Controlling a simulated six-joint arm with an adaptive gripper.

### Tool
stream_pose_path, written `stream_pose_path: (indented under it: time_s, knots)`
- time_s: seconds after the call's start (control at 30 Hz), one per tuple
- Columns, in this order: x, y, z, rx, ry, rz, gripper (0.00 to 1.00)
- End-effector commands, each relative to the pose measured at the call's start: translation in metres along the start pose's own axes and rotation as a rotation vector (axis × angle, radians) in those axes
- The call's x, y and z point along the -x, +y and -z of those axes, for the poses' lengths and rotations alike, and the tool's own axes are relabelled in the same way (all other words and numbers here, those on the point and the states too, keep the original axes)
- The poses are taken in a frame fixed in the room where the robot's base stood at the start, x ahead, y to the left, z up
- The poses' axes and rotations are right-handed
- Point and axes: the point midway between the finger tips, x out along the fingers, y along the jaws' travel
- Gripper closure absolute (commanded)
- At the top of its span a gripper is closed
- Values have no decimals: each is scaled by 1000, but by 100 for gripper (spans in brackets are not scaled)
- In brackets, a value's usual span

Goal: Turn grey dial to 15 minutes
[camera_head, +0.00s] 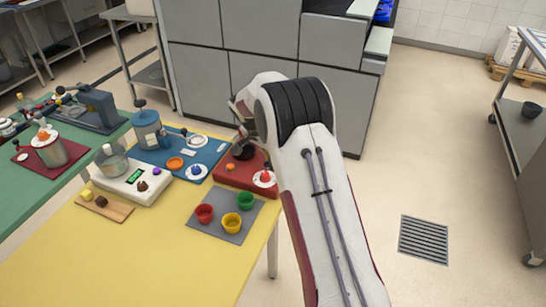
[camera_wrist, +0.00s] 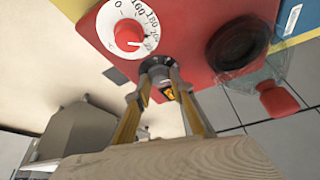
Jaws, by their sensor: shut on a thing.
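My gripper (camera_wrist: 162,82) reaches in to the red panel (camera_wrist: 185,38) in the wrist view, its two fingers closed around a small dark grey dial (camera_wrist: 157,64) at the panel's edge. The dial's scale and pointer are mostly hidden by the fingers, so I cannot read its setting. In the head view my arm covers most of the gripper, and I cannot make out the grey dial; the red base (camera_head: 228,173) shows on the far right of the table.
A white numbered dial with a red knob (camera_wrist: 128,36) sits beside the grey dial. A dark round opening (camera_wrist: 237,40) and a clear part with a red end (camera_wrist: 278,98) are to the right. Red, yellow and green cups stand on a grey mat (camera_head: 208,230) nearby.

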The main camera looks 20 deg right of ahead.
Motion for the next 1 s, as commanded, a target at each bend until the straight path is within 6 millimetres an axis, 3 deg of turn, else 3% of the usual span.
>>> stream_pose_path:
  time_s: [0.3,0.83,0.87,0.9,1.0]
  knots:
    - [-3,0,-4,-113,-6,-54,99]
    - [-3,0,-4,-137,-8,-65,99]
    - [-3,0,-4,-137,-8,-65,70]
    - [-3,0,-4,-137,-8,-64,61]
    - [-2,0,-3,-137,-6,-62,61]
